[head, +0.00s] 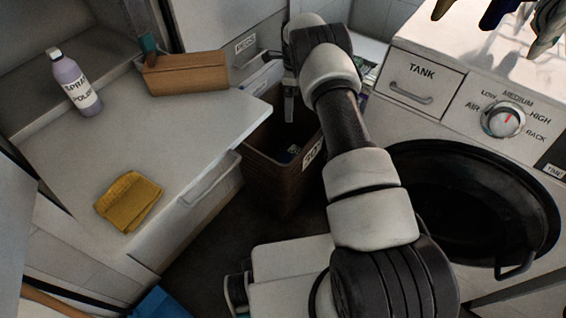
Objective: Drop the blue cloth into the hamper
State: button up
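The hamper (268,172) is a brown bin with a partly hidden white label, standing on the floor between the counter and the washing machine. My gripper (289,112) points down at the hamper's mouth, and its fingers are seen edge-on, so I cannot tell if they are open or shut. A small dark patch with blue and pale bits (291,152) shows inside the hamper; I cannot tell if it is the blue cloth. No cloth is visible hanging from my gripper. A bright blue thing (160,303) is cut off at the bottom edge; I cannot tell what it is.
The washing machine (445,110) stands at the right, with a round dark door (465,205). Clothes (500,14) hang above it.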

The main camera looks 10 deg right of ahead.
notch_tip(320, 180, up, 18)
jog(key=p, duration=0.3)
jog(key=shift+f, duration=0.25)
